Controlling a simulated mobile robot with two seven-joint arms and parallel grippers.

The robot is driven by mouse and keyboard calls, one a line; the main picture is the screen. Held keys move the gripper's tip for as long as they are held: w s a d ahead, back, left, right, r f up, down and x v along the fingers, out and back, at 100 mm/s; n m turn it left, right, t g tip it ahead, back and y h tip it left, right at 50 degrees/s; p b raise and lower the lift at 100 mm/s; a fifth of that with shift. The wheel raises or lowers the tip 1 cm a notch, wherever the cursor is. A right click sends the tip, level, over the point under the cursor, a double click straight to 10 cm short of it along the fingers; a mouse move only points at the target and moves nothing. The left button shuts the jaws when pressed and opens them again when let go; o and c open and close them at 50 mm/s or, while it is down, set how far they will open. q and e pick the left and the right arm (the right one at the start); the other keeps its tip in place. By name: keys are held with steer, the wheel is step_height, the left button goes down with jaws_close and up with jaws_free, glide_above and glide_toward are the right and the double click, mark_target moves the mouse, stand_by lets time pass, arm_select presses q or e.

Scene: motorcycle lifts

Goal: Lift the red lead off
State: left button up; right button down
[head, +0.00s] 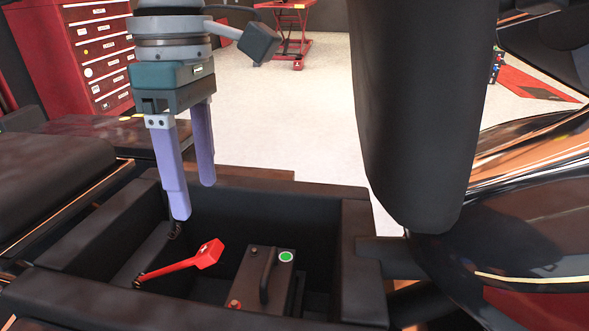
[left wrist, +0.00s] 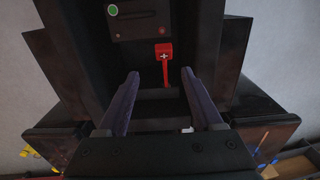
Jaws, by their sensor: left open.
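The red lead (head: 208,254) has a block-shaped red end and a thin red strip running down to the left, inside a dark open bay. My left gripper (head: 194,200) is open and empty, above the bay's left part, apart from the lead. My right gripper is not in view.
The bay's dark rim (head: 362,250) surrounds the lead and battery. A tall dark shape (head: 420,110) stands up at the right, beside a glossy tank (head: 535,220). A dark seat (head: 50,185) lies left. A red tool cabinet (head: 100,50) stands behind on pale floor.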

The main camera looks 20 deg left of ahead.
mark_target(204, 249)
arm_select(q)
steer(key=f, duration=0.3)
steer(key=s+f+b, duration=0.1)
steer(key=f, duration=0.1)
steer(key=f+b, duration=0.1)
steer(key=f, duration=0.2)
steer(key=shift+s+d+f, duration=0.2)
steer(key=shift+s+f, duration=0.1)
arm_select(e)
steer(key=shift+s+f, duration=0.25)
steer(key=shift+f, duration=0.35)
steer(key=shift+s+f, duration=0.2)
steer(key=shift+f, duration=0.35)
arm_select(q)
steer(key=shift+c, duration=0.2)
jaws_close()
